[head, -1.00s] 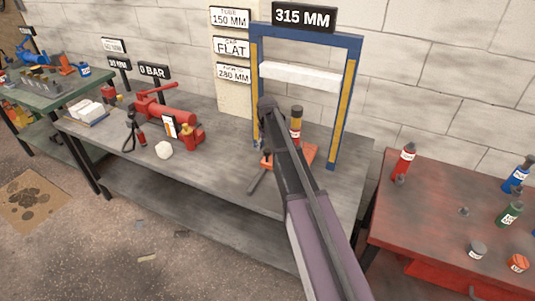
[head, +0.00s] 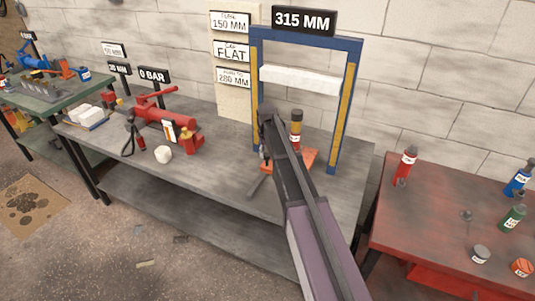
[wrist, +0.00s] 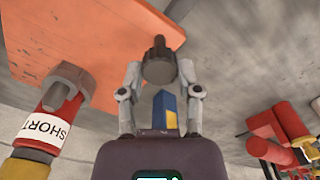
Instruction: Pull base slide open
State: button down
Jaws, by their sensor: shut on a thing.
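The base slide is an orange plate (head: 309,157) low inside the blue press frame (head: 335,130), on the grey bench. In the wrist view the orange plate (wrist: 80,35) fills the upper left, with a dark grey knob (wrist: 159,64) at its edge. My gripper (wrist: 160,75) has its two fingers either side of this knob and is shut on it. In the head view my arm hides the gripper and much of the plate. A red cylinder labelled SHORT (wrist: 50,120) stands beside the plate; it also shows in the head view (head: 296,135).
A white bar (head: 300,80) spans the frame under a 315 MM sign (head: 304,20). A red bench (head: 430,225) with bottles stands at the right.

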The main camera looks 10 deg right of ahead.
jog(key=shift+s, duration=0.1)
jog(key=s+a, duration=0.9)
jog(key=s, duration=0.4)
jog(key=shift+s+a, duration=0.2)
jog(key=shift+a, duration=0.2)
jog(key=shift+c, duration=1.5)
grip_release()
